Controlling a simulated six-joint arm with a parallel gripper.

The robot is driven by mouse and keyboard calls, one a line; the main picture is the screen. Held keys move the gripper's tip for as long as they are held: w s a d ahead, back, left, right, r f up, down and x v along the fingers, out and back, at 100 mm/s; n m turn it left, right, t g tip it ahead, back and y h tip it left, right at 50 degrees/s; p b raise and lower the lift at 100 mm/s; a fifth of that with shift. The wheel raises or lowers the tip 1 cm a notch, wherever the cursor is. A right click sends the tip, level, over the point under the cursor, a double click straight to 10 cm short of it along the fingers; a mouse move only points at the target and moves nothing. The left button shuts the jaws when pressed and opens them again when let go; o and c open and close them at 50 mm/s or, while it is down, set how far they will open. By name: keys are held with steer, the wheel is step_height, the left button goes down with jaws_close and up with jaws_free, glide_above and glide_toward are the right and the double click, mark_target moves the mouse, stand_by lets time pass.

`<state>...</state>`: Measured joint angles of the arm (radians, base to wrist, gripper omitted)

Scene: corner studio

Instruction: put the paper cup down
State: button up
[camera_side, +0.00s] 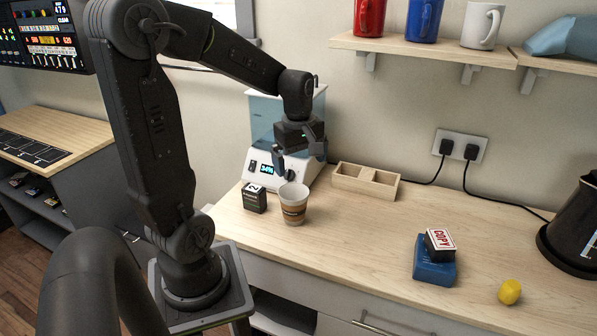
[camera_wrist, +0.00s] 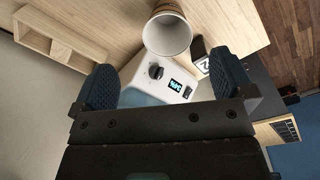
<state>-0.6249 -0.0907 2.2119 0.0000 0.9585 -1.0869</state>
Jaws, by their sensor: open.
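The paper cup (camera_side: 293,204), white with a brown sleeve, stands upright on the wooden worktop (camera_side: 345,245). In the wrist view the cup (camera_wrist: 167,33) shows its open mouth, beyond my fingertips and apart from them. My gripper (camera_side: 302,166) is open and empty above and slightly behind the cup in the side view. In the wrist view its two blue pads (camera_wrist: 165,82) are spread wide with nothing between them at their own height.
A black box marked 2 (camera_side: 254,197) stands left of the cup. A white machine with a display (camera_side: 275,176) is behind it, and a wooden divided tray (camera_side: 365,183) behind right. A blue block (camera_side: 434,270) with a COPY stamp (camera_side: 440,241) and a yellow object (camera_side: 509,292) lie farther right.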

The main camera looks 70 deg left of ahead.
steer(key=s+d+r+m+t, duration=0.2)
steer(key=s+d+r+m, duration=0.1)
steer(key=d+m, duration=0.6)
steer(key=s+d+r+m+t, duration=0.3)
steer(key=d+m, duration=0.6)
steer(key=m, duration=0.1)
steer(key=shift+s+d+r+m, duration=0.2)
steer(key=shift+s+r+m, duration=0.1)
steer(key=shift+s, duration=0.05)
